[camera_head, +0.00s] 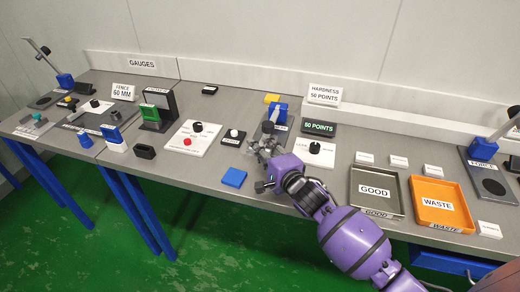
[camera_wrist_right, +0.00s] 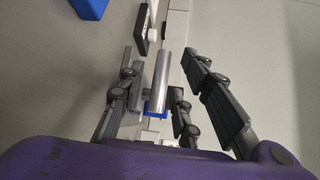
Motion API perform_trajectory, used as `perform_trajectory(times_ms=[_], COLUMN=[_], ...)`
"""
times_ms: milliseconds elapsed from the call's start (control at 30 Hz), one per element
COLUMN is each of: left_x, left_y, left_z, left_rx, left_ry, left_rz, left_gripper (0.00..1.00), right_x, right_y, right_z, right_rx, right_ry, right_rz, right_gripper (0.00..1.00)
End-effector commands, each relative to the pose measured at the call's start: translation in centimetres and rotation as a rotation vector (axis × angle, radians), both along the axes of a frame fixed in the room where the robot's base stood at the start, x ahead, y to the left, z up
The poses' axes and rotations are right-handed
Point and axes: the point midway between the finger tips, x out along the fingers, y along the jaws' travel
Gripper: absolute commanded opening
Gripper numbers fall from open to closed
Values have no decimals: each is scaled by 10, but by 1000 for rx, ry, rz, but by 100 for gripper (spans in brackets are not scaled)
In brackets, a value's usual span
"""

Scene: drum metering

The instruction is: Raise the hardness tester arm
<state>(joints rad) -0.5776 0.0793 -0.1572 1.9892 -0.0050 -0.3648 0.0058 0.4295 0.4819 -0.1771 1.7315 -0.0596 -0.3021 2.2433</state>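The hardness tester has a blue hinge block (camera_head: 278,111) near the middle of the bench. Its grey metal arm (camera_head: 270,126) runs low from the block toward my right gripper (camera_head: 260,158), which partly hides it. In the right wrist view, the metal arm (camera_wrist_right: 162,75) shows as a smooth bar between the fingers of the right gripper (camera_wrist_right: 165,72). The fingers are spread with gaps on both sides of the bar. A green-lettered display reading 50 POINTS (camera_head: 319,128) stands to the right of the tester. My left gripper is out of view.
A blue pad (camera_head: 233,177) lies left of my right gripper. A white panel with a black knob (camera_head: 315,149) is to its right. Grey GOOD (camera_head: 376,213) and orange WASTE (camera_head: 440,222) trays stand farther right. A white panel with a red button (camera_head: 188,141) is to the left.

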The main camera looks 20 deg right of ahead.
Motion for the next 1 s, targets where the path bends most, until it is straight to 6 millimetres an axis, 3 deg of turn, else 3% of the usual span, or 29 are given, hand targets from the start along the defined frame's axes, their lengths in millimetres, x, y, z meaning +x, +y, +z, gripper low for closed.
perform_trajectory(times_ms=[367,600,1000], left_x=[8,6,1], left_y=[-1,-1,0], left_z=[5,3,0], left_rx=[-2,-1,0], left_ry=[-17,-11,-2], left_rz=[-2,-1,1], left_gripper=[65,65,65], right_x=[8,7,9], right_y=[1,1,1], right_z=[-1,-2,-4], right_rx=[0,-1,6], right_ry=[1,2,14], right_rz=[-1,-1,-2], right_gripper=[32,0,0])
